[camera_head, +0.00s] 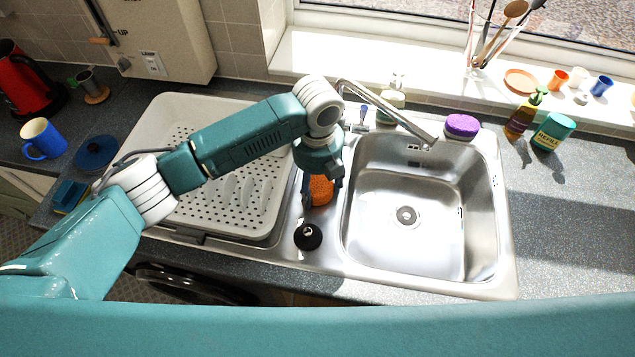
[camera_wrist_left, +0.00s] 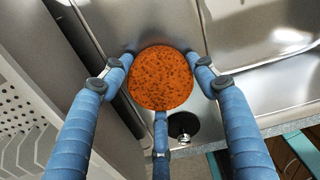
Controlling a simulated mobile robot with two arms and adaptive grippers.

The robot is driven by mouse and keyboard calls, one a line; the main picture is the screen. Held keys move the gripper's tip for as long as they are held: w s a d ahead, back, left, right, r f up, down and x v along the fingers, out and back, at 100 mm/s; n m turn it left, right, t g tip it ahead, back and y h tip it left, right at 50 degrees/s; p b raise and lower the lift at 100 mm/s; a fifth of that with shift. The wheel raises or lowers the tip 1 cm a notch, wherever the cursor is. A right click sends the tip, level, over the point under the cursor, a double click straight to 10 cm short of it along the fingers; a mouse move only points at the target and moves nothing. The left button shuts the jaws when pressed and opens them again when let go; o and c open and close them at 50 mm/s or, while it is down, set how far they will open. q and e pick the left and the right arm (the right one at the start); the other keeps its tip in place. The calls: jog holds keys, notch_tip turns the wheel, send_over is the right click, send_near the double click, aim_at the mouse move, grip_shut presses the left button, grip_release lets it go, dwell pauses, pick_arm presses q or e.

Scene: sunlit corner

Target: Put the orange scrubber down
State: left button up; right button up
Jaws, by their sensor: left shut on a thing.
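The orange scrubber (camera_head: 321,190) is round and speckled. My left gripper (camera_head: 320,180) is shut on it, over the narrow steel strip between the dish rack and the sink basin. In the left wrist view the scrubber (camera_wrist_left: 161,78) sits between the blue fingers of the left gripper (camera_wrist_left: 160,85), with fingers at its left, right and lower edge. I cannot tell whether the scrubber touches the steel below. My right gripper is not in view.
A black round plug (camera_head: 308,236) lies on the strip just in front. The sink basin (camera_head: 405,245) is empty, to the right. The pale dish rack (camera_head: 235,205) is to the left. The tap (camera_head: 390,110) arches behind. A purple scrubber (camera_head: 461,126) sits at the sink's back rim.

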aim_at(318, 185)
pick_arm(q)
jog(key=shift+f, duration=0.2)
jog(key=o, duration=1.3)
jog(key=shift+r, duration=0.35)
notch_tip(318, 185, up, 12)
jog(key=b, duration=0.4)
jog(key=shift+f, duration=0.25)
